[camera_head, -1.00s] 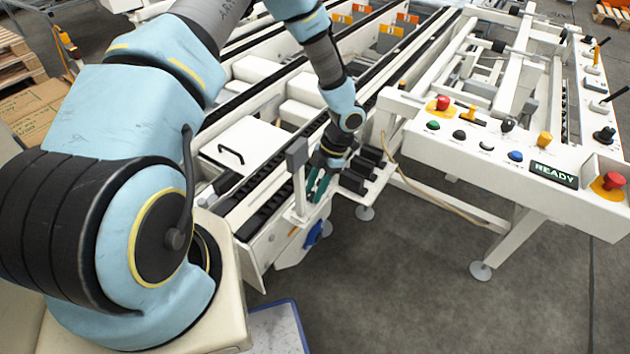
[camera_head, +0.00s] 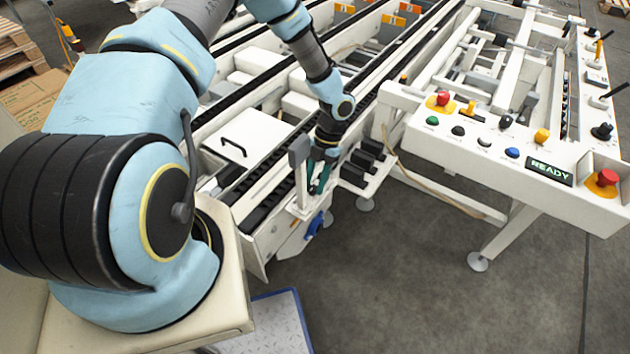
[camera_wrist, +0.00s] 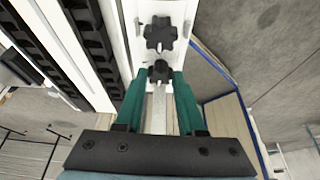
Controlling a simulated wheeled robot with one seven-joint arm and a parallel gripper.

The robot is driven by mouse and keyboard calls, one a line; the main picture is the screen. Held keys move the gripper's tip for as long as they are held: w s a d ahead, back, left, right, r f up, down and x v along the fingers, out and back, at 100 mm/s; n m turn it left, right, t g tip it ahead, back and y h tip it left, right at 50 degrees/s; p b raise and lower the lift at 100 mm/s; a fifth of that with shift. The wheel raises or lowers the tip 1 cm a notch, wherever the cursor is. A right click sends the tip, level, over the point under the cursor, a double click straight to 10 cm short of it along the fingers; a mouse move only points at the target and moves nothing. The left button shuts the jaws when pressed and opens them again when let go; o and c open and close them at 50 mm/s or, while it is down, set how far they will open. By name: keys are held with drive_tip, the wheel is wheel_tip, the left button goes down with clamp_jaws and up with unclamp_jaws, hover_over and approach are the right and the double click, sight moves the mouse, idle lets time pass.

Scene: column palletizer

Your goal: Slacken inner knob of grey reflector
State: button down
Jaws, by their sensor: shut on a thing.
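The grey reflector (camera_head: 299,151) is a small dark grey plate on a white post at the end of the conveyor. Two black star-shaped knobs show on a white bracket in the wrist view. My gripper (camera_wrist: 160,76) has long teal fingers, shut on the lower knob (camera_wrist: 160,69), with one finger on each side of it. The other knob (camera_wrist: 160,34) sits just beyond, clear of the fingertips. In the head view my gripper (camera_head: 318,188) is right beside the reflector post. The knobs are hidden or too small to tell there.
A blue knob (camera_head: 315,224) sits low on the conveyor's end. Black blocks (camera_head: 362,160) on a white shelf are close to the right of my gripper. The control panel (camera_head: 510,145) with its READY display stands farther right. Open floor lies in front.

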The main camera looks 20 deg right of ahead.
drive_tip(key=c, duration=0.8)
unclamp_jaws()
drive_tip(key=shift+o, duration=0.2)
drive_tip(key=shift+r, duration=0.1)
drive_tip(key=b+v, duration=0.1)
drive_tip(key=v, duration=0.9)
drive_tip(key=shift+r+b, duration=0.3)
drive_tip(key=shift+r, duration=0.05)
